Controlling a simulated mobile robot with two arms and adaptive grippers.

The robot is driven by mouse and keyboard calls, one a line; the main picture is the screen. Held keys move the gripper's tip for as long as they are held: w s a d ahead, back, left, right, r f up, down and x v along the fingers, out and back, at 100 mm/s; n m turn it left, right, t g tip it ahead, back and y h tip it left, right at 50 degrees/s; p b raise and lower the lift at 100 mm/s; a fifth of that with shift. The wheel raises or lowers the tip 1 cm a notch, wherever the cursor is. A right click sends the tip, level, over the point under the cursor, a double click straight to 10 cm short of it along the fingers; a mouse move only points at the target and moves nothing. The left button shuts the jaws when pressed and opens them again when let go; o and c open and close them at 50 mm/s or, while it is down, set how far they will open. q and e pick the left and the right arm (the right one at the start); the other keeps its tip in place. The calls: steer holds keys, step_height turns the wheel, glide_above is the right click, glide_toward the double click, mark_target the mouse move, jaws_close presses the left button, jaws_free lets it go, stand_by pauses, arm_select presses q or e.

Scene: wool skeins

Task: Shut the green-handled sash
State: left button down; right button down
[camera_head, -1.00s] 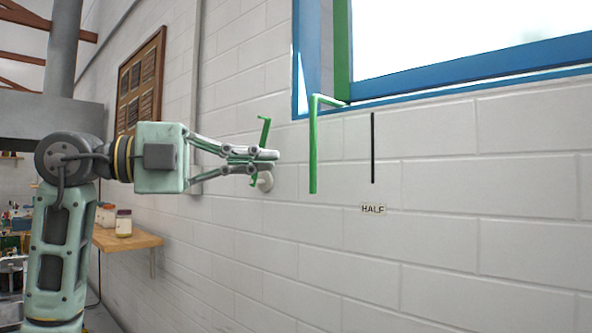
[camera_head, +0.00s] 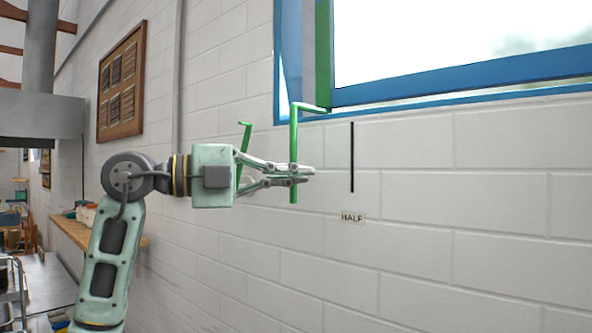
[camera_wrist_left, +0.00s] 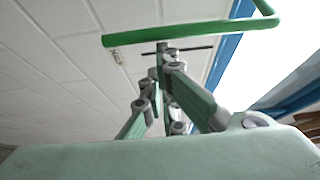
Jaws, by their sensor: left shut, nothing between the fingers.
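The green handle (camera_head: 294,135) is a bent bar hanging below the blue window frame (camera_head: 460,78), in front of the white wall. Its top arm meets the frame near a green upright strip (camera_head: 324,55). How far the sash stands open I cannot tell. My left gripper (camera_head: 308,174) is shut and empty, its fingers crossing in front of the handle's lower part in the head view. In the left wrist view the handle (camera_wrist_left: 185,34) runs across above the fingertips (camera_wrist_left: 168,58); contact is unclear. My right gripper is not in view.
A black line (camera_head: 352,158) is on the wall right of the handle, above a label reading HALF (camera_head: 353,218). Another green bar (camera_head: 244,138) stands out from the wall behind my gripper. A wooden board (camera_head: 122,80) and shelf (camera_head: 75,232) are at left.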

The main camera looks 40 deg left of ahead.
arm_select(q)
steer(key=a+p, duration=0.1)
steer(key=a, duration=0.5)
steer(key=shift+w+a, duration=0.3)
steer(key=shift+w, duration=0.05)
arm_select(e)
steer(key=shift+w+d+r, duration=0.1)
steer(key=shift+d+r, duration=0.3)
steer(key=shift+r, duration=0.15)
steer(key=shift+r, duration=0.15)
